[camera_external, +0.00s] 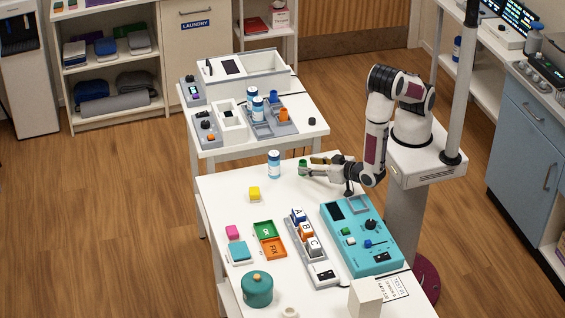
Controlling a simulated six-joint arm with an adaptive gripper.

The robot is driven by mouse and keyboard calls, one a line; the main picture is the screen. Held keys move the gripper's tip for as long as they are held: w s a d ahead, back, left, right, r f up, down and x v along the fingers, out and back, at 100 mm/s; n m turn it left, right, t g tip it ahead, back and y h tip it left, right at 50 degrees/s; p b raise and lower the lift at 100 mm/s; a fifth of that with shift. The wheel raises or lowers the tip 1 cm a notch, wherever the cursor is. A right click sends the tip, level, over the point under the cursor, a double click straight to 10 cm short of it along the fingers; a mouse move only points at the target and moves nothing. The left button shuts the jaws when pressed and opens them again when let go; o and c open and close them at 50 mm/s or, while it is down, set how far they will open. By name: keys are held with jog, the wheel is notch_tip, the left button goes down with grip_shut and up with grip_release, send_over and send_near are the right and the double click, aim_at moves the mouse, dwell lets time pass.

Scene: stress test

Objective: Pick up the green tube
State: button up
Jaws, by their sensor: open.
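A small green object (302,164), which looks like the green tube, is at the back edge area of the white table (222,200). My gripper (308,166) reaches in from the right, low over the table, with its fingers pointing left. The fingers are apart, and the green object shows at the fingertips. I cannot tell whether the fingers touch it or whether it rests on the table. Its lower part is partly hidden by the near finger.
The table's middle left is clear.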

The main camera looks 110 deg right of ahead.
jog(key=shift+x, duration=1.2)
jog(key=shift+s, duration=0.1)
jog(key=c, duration=1)
